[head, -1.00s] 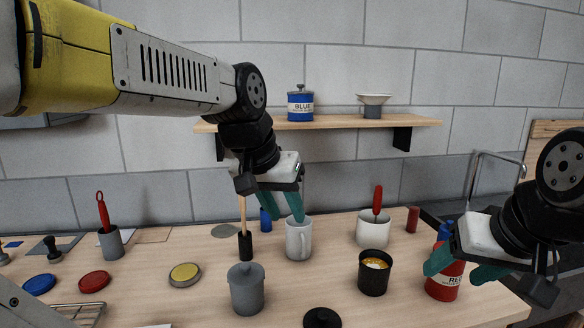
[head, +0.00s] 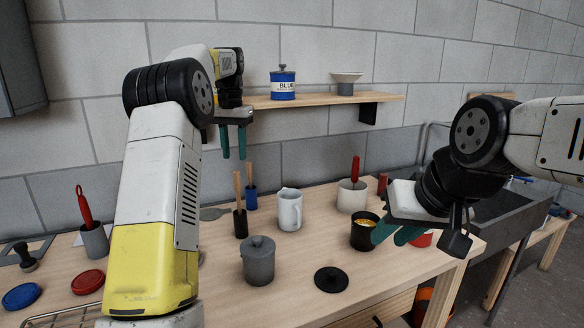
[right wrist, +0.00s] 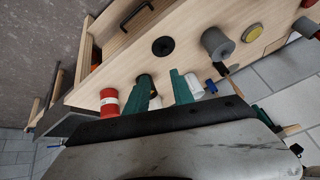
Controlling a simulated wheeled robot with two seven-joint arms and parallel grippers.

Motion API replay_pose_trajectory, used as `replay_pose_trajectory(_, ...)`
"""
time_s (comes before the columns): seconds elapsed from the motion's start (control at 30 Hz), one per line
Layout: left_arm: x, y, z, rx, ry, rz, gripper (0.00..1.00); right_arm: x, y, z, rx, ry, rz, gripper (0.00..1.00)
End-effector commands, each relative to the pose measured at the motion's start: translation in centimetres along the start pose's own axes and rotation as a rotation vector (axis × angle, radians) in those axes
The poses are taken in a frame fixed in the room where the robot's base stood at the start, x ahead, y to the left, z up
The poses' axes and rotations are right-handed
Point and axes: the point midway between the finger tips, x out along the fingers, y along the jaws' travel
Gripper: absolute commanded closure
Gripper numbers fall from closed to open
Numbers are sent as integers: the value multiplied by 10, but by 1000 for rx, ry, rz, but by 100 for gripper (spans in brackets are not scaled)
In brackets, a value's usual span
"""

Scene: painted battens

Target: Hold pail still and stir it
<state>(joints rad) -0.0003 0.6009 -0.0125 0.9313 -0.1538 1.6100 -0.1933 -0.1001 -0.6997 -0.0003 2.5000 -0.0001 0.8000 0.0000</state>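A small black pail (head: 363,233) with yellow-orange contents stands on the table. Behind it, a white pot (head: 351,197) holds a red-handled tool (head: 355,168); I cannot tell which vessel the task means. My right gripper (head: 396,233) is open and empty, tilted down just right of the black pail and partly in front of a red can (head: 421,240). In the right wrist view its teal fingers (right wrist: 161,92) are spread, with the black pail mostly hidden behind one. My left gripper (head: 233,142) is open and empty, pointing down above the back of the table, below shelf height.
A shelf (head: 310,100) holds a blue tin (head: 283,83). The table front between canister and lid is clear.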

Motion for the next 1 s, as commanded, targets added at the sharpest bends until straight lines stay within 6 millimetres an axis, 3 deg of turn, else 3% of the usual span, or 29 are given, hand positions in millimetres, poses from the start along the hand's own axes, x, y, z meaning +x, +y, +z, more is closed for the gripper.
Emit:
replay_pose_trajectory(0.23, 0, 0, 0, 0, 1, 0, 64, 2, 3, -20, 121, -29, 4, 72)
replay_pose_trajectory(0.47, -1, 0, 0, 0, 2, 0, 64, 20, 18, -79, 523, -121, 44, 72)
replay_pose_trajectory(0.77, -1, 0, 0, -1, 2, 0, 64, 76, 46, -154, 1103, -219, 177, 72)
replay_pose_trajectory(1.0, -1, 0, 0, -1, 3, 0, 64, 140, 74, -197, 1554, -248, 344, 72)
